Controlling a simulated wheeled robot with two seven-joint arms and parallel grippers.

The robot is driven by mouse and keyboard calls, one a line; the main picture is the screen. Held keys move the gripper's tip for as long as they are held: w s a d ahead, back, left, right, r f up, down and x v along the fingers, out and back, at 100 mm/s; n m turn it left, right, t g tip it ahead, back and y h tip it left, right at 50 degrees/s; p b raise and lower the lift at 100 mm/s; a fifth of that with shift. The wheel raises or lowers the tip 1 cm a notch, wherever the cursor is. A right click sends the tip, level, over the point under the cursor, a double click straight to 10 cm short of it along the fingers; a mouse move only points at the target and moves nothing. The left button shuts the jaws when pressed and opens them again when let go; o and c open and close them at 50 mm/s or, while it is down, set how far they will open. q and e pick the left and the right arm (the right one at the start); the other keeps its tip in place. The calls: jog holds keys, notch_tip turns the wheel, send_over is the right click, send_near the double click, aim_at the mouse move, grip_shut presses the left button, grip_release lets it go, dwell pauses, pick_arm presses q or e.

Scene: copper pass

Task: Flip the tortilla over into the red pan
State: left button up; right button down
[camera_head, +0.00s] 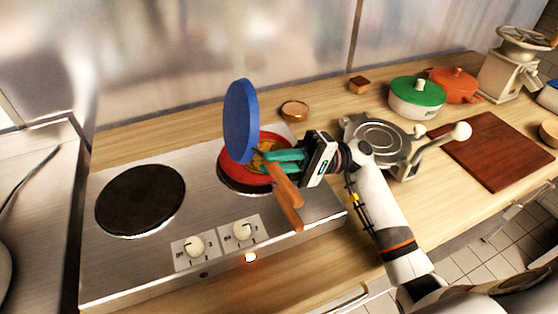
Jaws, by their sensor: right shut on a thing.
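A blue pan (240,122) is tipped up almost on edge, its flat outer face turned toward the left, above the red pan (228,165). Yellowish-orange food (266,146), apparently the tortilla, partly shows in the red pan, behind the green fingertips. My right gripper (284,159) is shut over the pans, just right of the blue pan, apparently on its handle. Wooden handle parts (285,198) slope down toward the front; which pan each belongs to is hard to tell. My left gripper is not in view.
An empty black burner (140,200) lies left on the stove. A grey waffle-iron-like appliance (380,138) stands right of the gripper. Green-lidded (417,93) and orange (455,86) pots and a cutting board (495,150) are further right. A small round lidded jar (294,109) stands behind.

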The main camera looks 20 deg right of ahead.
jog(key=r+p, duration=0.1)
jog(key=a+r, duration=0.1)
jog(key=r, duration=0.1)
jog(key=r+p, duration=0.1)
jog(key=r, duration=0.1)
jog(key=shift+a+r+p, duration=0.1)
jog(key=shift+a+p, duration=0.2)
jog(key=shift+p, duration=0.05)
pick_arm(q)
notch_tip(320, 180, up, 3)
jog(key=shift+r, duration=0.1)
pick_arm(e)
jog(key=shift+a, duration=0.1)
